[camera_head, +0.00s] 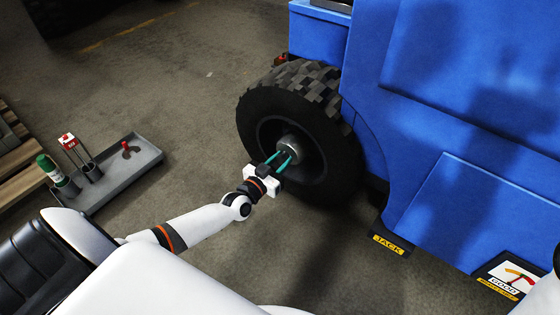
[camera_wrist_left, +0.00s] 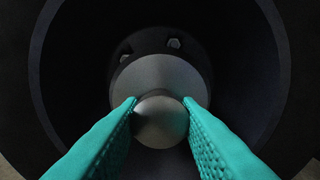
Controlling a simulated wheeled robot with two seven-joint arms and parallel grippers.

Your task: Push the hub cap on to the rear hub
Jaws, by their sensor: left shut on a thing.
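The hub cap is a grey metal dome with a rounded knob, seen in the left wrist view (camera_wrist_left: 158,78) and in the head view (camera_head: 289,143). My left gripper (camera_head: 284,160) has its teal fingers closed on the knob from both sides, which the left wrist view shows close up (camera_wrist_left: 159,112). The cap is in front of the middle of the black knobbly wheel (camera_head: 262,112), at the rear hub. Wheel nuts show above the cap's rim. The cap hides the hub centre, and I cannot tell whether the cap is fully seated. My right gripper is out of view.
The blue vehicle body (camera_head: 440,110) stands right of the wheel. A foot marked JACK (camera_head: 388,244) and a gauge card (camera_head: 508,277) are low at right. A grey tray (camera_head: 137,160) with bottles lies at left beside a wooden pallet (camera_head: 22,168). Floor behind the tray is clear.

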